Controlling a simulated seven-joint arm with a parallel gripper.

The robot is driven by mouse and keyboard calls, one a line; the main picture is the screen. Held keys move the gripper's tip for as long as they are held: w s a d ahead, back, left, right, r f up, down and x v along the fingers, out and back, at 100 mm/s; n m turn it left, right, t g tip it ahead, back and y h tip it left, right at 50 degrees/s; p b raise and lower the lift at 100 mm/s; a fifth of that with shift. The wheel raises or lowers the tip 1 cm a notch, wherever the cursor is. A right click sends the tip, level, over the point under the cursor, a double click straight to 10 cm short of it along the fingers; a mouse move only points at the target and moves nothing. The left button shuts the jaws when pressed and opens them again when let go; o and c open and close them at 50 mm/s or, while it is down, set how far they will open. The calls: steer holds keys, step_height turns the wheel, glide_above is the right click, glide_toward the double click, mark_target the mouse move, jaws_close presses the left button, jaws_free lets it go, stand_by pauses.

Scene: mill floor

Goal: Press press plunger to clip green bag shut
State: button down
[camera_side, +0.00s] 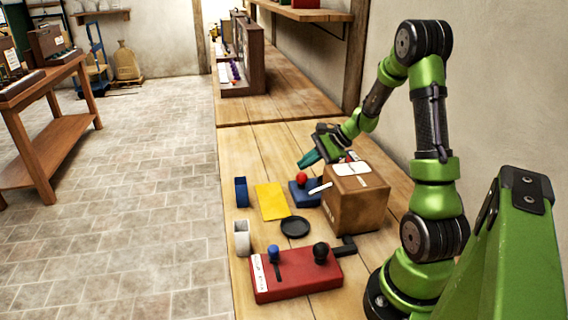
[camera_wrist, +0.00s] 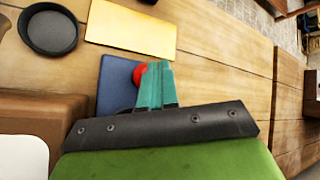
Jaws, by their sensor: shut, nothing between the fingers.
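A small blue press-like base (camera_side: 304,194) with a red ball-shaped knob (camera_side: 302,178) on top stands on the wooden bench, left of the cardboard box. My gripper (camera_side: 307,160), with teal fingers, is shut and empty above the red knob; a small gap shows in the side view. In the wrist view, the shut fingers (camera_wrist: 155,82) partly cover the red knob (camera_wrist: 139,74), and the blue base (camera_wrist: 116,82) shows beside them. I cannot make out a green bag in either view.
A cardboard box (camera_side: 357,203) stands close right of the blue base.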

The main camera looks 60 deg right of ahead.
mark_target(306, 178)
steer(key=shift+s+a+f+y, duration=0.15)
steer(key=shift+a, duration=0.25)
steer(key=shift+s+a+f+y, duration=0.15)
steer(key=shift+a, duration=0.25)
steer(key=shift+r, duration=0.6)
steer(key=shift+d+r, duration=0.2)
steer(key=shift+r, duration=1.75)
steer(key=shift+d, duration=0.1)
steer(key=s+a+r+n, duration=0.3)
steer(key=a+n, duration=0.3)
steer(key=a, duration=0.2)
steer(key=s+a+r+n+h, duration=0.1)
steer(key=s+a+r+n, duration=0.3)
steer(key=a, duration=0.4)
steer(key=s+a+r+n+g+h, duration=0.1)
steer(key=s+a+r+n, duration=0.3)
steer(key=a+n, duration=0.3)
steer(key=shift+s+a+n, duration=0.3)
steer(key=shift+a, duration=0.7)
